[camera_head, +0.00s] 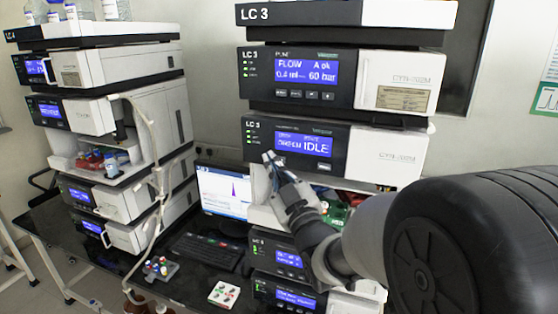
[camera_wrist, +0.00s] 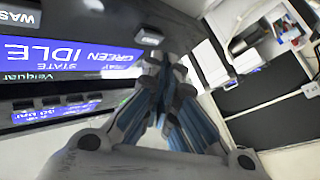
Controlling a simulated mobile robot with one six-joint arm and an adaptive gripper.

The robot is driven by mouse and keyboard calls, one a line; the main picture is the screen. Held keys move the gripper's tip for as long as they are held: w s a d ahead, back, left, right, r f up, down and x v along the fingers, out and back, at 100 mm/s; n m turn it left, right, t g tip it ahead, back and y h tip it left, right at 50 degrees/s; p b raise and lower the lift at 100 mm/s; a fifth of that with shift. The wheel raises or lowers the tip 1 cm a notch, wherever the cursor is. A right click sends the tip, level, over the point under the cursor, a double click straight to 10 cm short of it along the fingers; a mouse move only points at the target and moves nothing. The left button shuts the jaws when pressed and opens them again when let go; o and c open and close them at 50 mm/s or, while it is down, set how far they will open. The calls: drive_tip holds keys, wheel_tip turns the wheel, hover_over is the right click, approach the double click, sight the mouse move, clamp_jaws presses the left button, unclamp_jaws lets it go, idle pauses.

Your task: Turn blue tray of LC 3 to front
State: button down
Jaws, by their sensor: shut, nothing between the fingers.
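The LC 3 module with the blue screen (camera_head: 303,144) reads "IDLE"; in the wrist view its screen (camera_wrist: 70,58) appears upside down and reads "GREEN" and "IDLE". My gripper (camera_head: 269,157) is shut and empty, its tips close to the left part of this panel, under the screen. A green tray (camera_head: 337,212) with red-topped items shows in the opening below, partly behind my arm. No blue tray is visible in LC 3.
The LC 4 stack (camera_head: 178,117) stands at left, its open bay holding blue and red items (camera_head: 96,160). A monitor (camera_head: 224,191) and keyboard (camera_head: 207,251) sit between the stacks. A vial rack (camera_head: 160,267) and a white tray (camera_head: 223,294) lie on the dark bench.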

drive_tip(key=shift+w+d, duration=0.1)
drive_tip(key=shift+w, duration=0.05)
idle(0.4)
drive_tip(key=shift+w+d+b, duration=0.1)
drive_tip(key=shift+w+b, duration=0.2)
drive_tip(key=shift+b, duration=0.2)
drive_tip(key=shift+w+d+b, duration=0.1)
drive_tip(key=shift+w+b, duration=0.2)
drive_tip(key=shift+w, duration=0.05)
idle(0.5)
drive_tip(key=shift+s, duration=0.1)
drive_tip(key=shift+s+a+b, duration=0.25)
drive_tip(key=shift+s+b, duration=0.4)
drive_tip(key=shift+s, duration=0.1)
drive_tip(key=shift+s+a+b, duration=0.3)
drive_tip(key=shift+s+b, duration=0.15)
drive_tip(key=shift+s, duration=0.3)
drive_tip(key=shift+s+a+b, duration=0.25)
drive_tip(key=shift+s+b, duration=0.15)
drive_tip(key=shift+s, duration=0.4)
drive_tip(key=shift+s+a+b, duration=0.3)
drive_tip(key=shift+s+b, duration=0.15)
drive_tip(key=shift+s, duration=0.3)
